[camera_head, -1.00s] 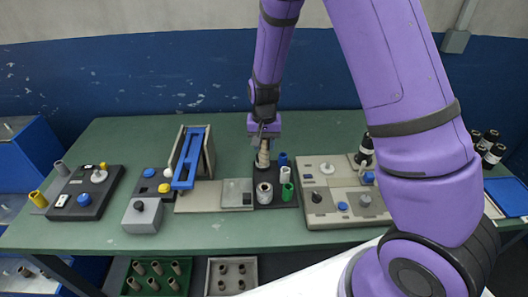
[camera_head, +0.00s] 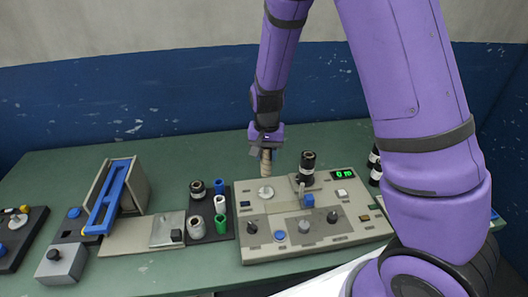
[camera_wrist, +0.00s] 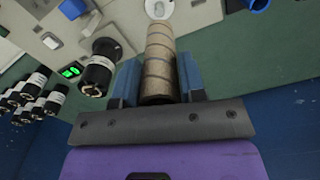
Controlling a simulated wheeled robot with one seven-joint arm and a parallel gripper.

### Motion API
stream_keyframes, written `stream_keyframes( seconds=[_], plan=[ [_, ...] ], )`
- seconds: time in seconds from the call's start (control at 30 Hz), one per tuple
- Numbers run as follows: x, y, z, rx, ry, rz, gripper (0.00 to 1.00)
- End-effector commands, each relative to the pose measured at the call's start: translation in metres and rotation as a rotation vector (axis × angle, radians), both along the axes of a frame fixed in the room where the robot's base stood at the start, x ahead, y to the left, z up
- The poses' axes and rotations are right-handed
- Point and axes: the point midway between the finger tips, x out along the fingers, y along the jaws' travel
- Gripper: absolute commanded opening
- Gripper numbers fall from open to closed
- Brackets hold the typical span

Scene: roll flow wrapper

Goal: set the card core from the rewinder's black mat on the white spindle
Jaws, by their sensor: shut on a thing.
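My gripper (camera_head: 266,146) is shut on the brown card core (camera_head: 266,163) and holds it upright from above. In the wrist view the core (camera_wrist: 159,60) sits between the two blue-grey fingers, its spiral seams showing. The white spindle (camera_head: 266,191) stands on a round white base at the left back of the beige rewinder panel. In the head view the core's lower end is just above and behind it, apart from it. The wrist view shows the white base (camera_wrist: 159,9) beyond the core's far end. The black mat (camera_head: 213,234) lies left of the panel.
A black roll (camera_head: 307,168) stands upright on the panel, close right of the core. The panel has a blue block (camera_head: 309,200), knobs and a green display (camera_head: 344,174). Several rolls and coloured pieces stand on the mat. A blue tilted frame (camera_head: 106,198) is further left.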

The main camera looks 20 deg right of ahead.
Motion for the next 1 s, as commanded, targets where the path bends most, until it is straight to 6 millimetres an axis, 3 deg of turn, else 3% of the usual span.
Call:
stream_keyframes(
  seconds=[0.5,1.0],
  plan=[
    [0.0,-0.001,-0.04,0.0,0.001,0.0,0.15],
    [0.0,0.0,-0.042,0.0,0.0,0.0,0.15]
  ],
)
